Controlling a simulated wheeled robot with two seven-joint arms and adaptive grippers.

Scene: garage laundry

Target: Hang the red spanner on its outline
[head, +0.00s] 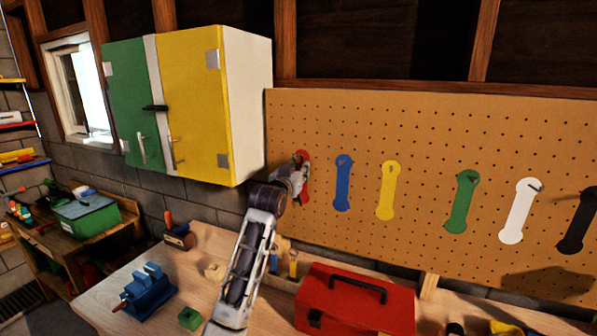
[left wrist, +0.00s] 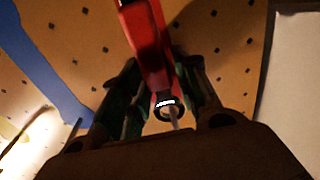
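The red spanner (left wrist: 148,45) is between the fingers of my left gripper (left wrist: 160,82) in the left wrist view, and they appear closed on it. A dark ring (left wrist: 165,104) shows at its near end, with a thin pale peg at the ring; I cannot tell whether the peg passes through it. In the head view my left gripper (head: 297,178) is up against the pegboard at the red outline (head: 304,160), the leftmost of the row. The gripper hides most of the spanner and part of the outline. My right gripper is not in view.
The pegboard (head: 420,125) has blue (head: 343,185), yellow, green, white and black outlines to the right. A yellow and green cabinet (head: 195,105) hangs close left. The bench below holds a red toolbox (head: 355,303), a blue vise (head: 148,292) and a green block (head: 189,318).

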